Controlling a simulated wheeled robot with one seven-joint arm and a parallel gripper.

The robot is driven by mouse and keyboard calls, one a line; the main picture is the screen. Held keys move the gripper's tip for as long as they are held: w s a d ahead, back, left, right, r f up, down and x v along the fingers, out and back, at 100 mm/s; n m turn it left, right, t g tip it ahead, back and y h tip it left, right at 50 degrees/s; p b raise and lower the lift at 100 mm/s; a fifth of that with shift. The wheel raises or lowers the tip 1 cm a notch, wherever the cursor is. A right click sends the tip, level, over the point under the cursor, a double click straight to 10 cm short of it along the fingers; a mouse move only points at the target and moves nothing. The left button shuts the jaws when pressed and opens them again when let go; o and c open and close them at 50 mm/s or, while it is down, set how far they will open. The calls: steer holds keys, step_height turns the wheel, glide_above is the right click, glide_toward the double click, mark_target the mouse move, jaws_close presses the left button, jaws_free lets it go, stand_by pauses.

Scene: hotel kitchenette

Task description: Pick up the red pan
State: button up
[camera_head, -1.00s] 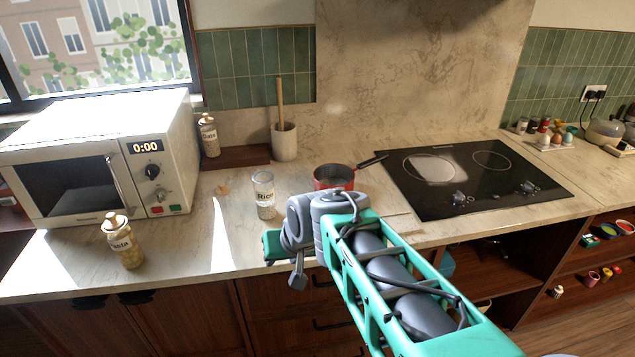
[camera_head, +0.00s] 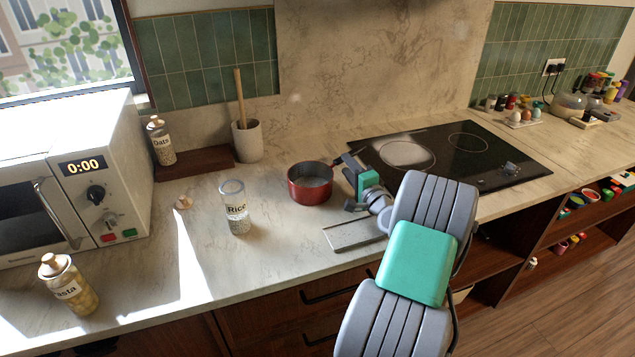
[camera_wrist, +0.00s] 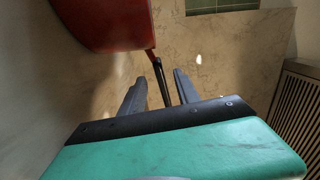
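The red pan (camera_head: 309,187) stands upright on the marble counter, left of the black cooktop, and looks empty inside. Its dark handle points up and right toward the cooktop, partly hidden by my gripper (camera_head: 350,163). In the wrist view the pan (camera_wrist: 103,22) fills the upper left. Its black handle (camera_wrist: 160,80) runs down between the two grey fingers of my gripper (camera_wrist: 161,82). The fingers are apart, with a gap showing on each side of the handle.
A rice jar (camera_head: 235,208) stands left of the pan. A flat grey board (camera_head: 354,235) lies in front, beneath my wrist. The cooktop (camera_head: 470,165) is right, and a utensil crock (camera_head: 247,142) stands behind. A microwave (camera_head: 70,180) is at the left.

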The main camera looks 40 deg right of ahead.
steer(key=p+x, duration=0.1)
steer(key=x, duration=0.5)
steer(key=shift+w, duration=0.25)
steer(key=shift+c, duration=0.5)
jaws_close()
steer(key=shift+f, duration=0.1)
stand_by(0.3)
